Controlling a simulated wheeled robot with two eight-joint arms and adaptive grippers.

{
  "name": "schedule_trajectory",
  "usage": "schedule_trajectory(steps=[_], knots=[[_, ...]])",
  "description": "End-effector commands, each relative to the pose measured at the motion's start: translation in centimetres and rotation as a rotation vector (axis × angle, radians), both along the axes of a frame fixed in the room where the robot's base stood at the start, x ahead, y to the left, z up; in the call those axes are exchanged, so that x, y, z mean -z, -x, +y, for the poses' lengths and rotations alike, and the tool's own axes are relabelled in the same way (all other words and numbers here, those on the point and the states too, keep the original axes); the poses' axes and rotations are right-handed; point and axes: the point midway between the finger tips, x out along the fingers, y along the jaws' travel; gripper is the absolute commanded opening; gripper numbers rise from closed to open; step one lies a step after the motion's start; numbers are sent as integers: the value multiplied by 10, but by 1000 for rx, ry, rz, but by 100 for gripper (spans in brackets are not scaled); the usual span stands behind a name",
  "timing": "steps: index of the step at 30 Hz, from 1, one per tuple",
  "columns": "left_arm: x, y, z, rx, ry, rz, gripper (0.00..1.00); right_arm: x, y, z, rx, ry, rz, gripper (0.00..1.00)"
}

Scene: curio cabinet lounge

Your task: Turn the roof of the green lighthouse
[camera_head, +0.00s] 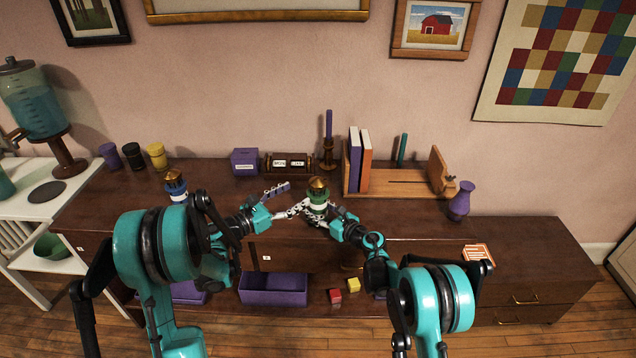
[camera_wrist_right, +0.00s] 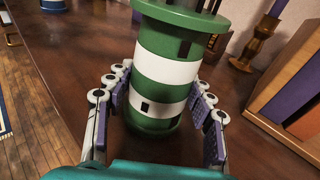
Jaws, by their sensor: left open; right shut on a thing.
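The green lighthouse (camera_head: 318,198) stands upright on the dark cabinet top, with a brass-coloured roof (camera_head: 318,184). In the right wrist view its green and white banded body (camera_wrist_right: 166,72) fills the middle; its roof is out of that frame. My right gripper (camera_head: 318,213) is shut on the lower body, with a finger on each side, as the right wrist view also shows (camera_wrist_right: 158,105). My left gripper (camera_head: 290,198) is open just left of the lighthouse, its fingers spread toward it. I cannot tell whether it touches.
A blue lighthouse (camera_head: 175,185) stands to the left, partly behind my left arm. Behind are a purple box (camera_head: 245,161), a candlestick (camera_head: 328,150) and a book rack (camera_head: 400,188). A purple vase (camera_head: 460,201) stands to the right.

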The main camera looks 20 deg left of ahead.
Motion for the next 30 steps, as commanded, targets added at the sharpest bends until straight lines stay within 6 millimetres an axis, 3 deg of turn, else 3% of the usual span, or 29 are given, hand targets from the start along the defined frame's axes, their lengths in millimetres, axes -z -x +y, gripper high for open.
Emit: schedule_trajectory(steps=[12, 18, 26, 27, 30], knots=[[0, -69, -43, 2, -3, -1, 70, 2, 0, 0, -1, 3, -1, 2], [0, -83, -51, 1, -4, 0, 70, 1, 0, 0, -1, 3, -1, 2], [0, -84, -52, 0, -4, 0, 70, 1, 0, 0, -1, 3, 0, 2], [0, -84, -52, 0, -4, 0, 68, 1, 0, 0, 0, 3, -1, 2], [0, -84, -51, 0, -4, 0, 42, 1, 0, 0, 0, 3, -1, 2]])
